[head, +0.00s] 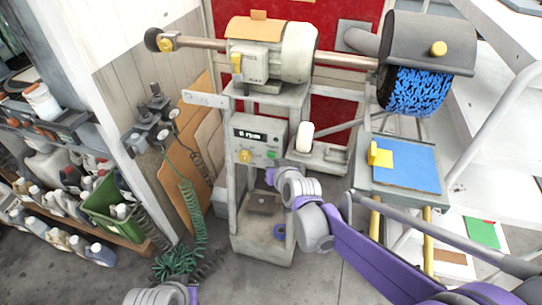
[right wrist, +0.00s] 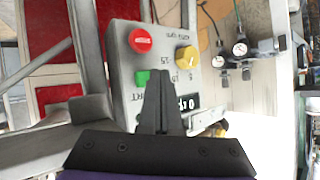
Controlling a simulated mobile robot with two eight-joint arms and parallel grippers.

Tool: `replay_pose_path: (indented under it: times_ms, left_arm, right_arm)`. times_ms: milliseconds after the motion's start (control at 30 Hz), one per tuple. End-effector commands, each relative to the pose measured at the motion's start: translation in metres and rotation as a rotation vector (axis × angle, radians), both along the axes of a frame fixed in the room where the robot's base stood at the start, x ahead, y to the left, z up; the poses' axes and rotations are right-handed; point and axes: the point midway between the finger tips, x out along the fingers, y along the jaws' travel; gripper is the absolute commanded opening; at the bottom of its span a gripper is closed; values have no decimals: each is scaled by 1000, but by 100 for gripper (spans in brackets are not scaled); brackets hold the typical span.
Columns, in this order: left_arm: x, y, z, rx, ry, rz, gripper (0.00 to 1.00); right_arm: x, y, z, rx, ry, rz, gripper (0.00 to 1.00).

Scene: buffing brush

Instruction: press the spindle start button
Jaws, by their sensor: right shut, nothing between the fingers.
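The grey control box (head: 250,133) stands below the spindle motor (head: 272,50) and its display reads 0 rpm. The red stop button (right wrist: 142,40) and a yellow knob (right wrist: 187,57) are on the same face. My right gripper (right wrist: 160,74) is shut and empty, its tips beside the green button in that view; contact cannot be told. In the head view it is mostly hidden behind my wrist. My left gripper is out of view.
A blue buffing brush (head: 416,92) sits under a grey hood at the right end of the shaft. A table with a blue pad (head: 408,165) stands at right. Gauges with coiled green hoses (head: 190,200) hang at left. A shelf of bottles and a green crate (head: 112,205) is far left.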

Motion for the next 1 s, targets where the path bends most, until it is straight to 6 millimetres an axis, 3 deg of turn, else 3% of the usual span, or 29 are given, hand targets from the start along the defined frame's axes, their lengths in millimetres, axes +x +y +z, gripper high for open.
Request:
replay_pose_path:
  times_ms: [1000]
  left_arm:
    - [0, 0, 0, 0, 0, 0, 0]
  right_arm:
    - [8, -3, 0, 0, 0, 0, 0]
